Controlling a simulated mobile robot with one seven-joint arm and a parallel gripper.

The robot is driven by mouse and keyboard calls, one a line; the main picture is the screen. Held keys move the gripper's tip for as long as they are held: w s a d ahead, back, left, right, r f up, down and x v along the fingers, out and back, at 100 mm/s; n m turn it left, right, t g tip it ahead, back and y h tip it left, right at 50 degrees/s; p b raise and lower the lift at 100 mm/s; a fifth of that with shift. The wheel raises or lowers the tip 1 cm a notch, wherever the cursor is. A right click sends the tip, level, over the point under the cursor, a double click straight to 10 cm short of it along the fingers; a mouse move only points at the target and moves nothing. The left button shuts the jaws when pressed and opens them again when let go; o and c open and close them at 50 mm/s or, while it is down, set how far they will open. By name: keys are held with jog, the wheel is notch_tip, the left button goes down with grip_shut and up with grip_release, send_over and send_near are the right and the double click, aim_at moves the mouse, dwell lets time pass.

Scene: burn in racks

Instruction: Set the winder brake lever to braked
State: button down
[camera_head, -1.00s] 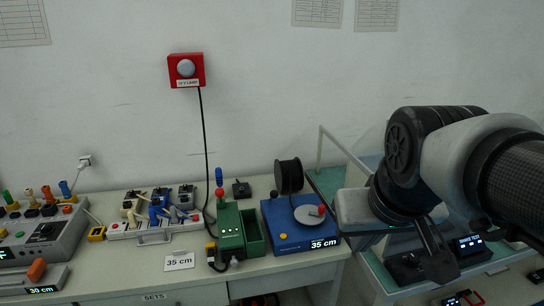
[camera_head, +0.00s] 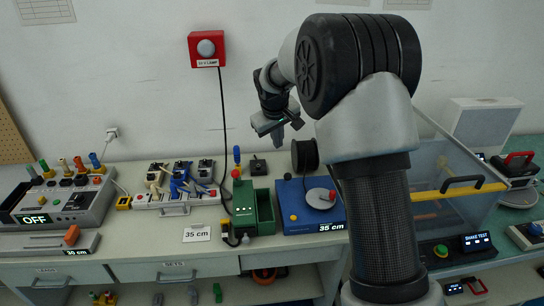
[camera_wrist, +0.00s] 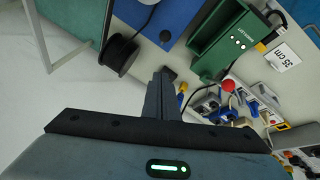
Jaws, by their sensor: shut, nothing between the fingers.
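My gripper (camera_head: 279,141) is shut and empty, above the back of the bench, apart from the box. In the wrist view its fingers (camera_wrist: 165,74) are together.
A black spool (camera_head: 305,156) stands behind the blue box. A green device (camera_head: 243,214) with a red ball (camera_head: 236,174) is to its left, beside an upright blue handle (camera_head: 237,153). A clear-walled case (camera_head: 450,150) is at right. My arm hides the bench between.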

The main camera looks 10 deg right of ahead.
jog(key=shift+w+a+f, duration=0.35)
jog(key=shift+w+f, duration=0.1)
jog(key=shift+w, duration=0.1)
jog(key=shift+f, duration=0.1)
send_over(286, 179)
jog(key=w+a, duration=0.2)
jog(key=w, duration=0.1)
notch_tip(286, 179, down, 10)
jog(key=shift+s+d+f+p, duration=0.4)
jog(key=shift+s+d+f, duration=0.1)
jog(key=shift+d, duration=0.1)
jog(key=shift+f, duration=0.1)
